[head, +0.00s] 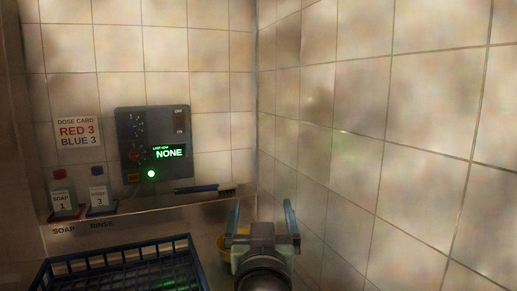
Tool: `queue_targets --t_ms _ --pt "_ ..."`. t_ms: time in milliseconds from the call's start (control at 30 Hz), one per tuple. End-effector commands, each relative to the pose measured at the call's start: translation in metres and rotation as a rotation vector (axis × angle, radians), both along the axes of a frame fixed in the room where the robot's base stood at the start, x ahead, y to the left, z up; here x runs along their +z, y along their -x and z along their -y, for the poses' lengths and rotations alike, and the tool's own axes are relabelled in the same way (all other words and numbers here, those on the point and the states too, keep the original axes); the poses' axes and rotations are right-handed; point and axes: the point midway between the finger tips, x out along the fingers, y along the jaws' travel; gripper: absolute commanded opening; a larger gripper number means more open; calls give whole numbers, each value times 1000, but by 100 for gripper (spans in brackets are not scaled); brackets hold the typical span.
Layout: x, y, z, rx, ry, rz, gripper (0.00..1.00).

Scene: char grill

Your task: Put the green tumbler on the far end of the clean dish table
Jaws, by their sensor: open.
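I do not see a tumbler that I can make out in the head view. The far end of a dish table cannot be picked out either. My gripper (261,206) is at the bottom centre, with its two blue fingers apart and nothing seen between them. It points toward the tiled corner. A blue dish rack (120,258) is at the lower left, left of my gripper. Faint green patches show inside it; I cannot tell what they are.
A metal ledge (150,207) along the back wall holds a brush (205,190), a soap bottle (63,196) and a rinse bottle (100,197). A control panel (153,147) reads NONE. The tiled right wall (400,150) is close.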

Motion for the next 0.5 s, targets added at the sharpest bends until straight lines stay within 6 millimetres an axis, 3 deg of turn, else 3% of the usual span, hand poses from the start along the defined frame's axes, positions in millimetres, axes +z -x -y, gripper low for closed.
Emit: queue_targets --t_ms 33,100,200,300,400,500 --pt "42 23 -1 1 1 103 96" --pt "90 58 -3 2 1 229 96" --pt "146 111 -4 3 1 396 96" --pt "185 159 -5 5 0 528 96" --pt "207 194 -6 6 -1 619 96" --pt "218 213 -6 6 -2 665 96"
